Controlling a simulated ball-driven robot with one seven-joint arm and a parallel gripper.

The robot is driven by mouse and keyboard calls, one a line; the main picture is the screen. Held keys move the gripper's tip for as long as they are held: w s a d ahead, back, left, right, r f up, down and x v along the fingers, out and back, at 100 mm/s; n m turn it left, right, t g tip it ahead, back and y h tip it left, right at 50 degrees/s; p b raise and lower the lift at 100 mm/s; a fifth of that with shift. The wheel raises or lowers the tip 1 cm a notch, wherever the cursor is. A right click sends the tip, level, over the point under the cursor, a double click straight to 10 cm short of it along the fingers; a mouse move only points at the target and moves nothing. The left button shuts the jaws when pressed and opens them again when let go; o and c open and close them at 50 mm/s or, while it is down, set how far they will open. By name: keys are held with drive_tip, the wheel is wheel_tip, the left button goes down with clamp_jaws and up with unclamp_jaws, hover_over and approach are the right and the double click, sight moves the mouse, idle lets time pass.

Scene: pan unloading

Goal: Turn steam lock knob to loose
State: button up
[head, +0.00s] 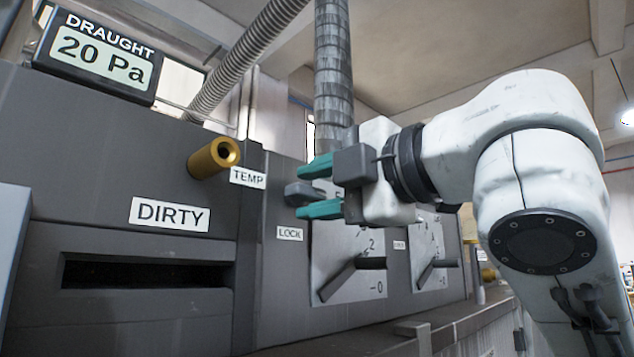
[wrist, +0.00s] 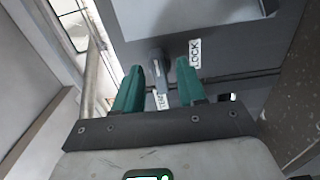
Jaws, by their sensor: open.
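The steam lock knob (head: 303,191) is a small dark grey lever on the machine's front, above the LOCK label (head: 290,233). In the wrist view the knob (wrist: 158,72) sticks out between my two teal fingers, with the LOCK label (wrist: 195,53) to its right. My gripper (head: 299,191) is open, one finger above the knob and one below it in the head view. I see a gap on each side of the knob in the wrist view; contact does not show. The knob's base is partly hidden by my gripper in the head view.
Two dial plates with lever handles (head: 350,275) (head: 432,268) stand right of the knob. A brass tube (head: 214,158) sticks out at left by the TEMP label (head: 248,178). A DIRTY label (head: 169,214) sits above a dark slot. A ledge (head: 430,325) runs below the dials.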

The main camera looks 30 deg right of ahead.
drive_tip(key=shift+w, duration=0.15)
clamp_jaws()
idle(0.4)
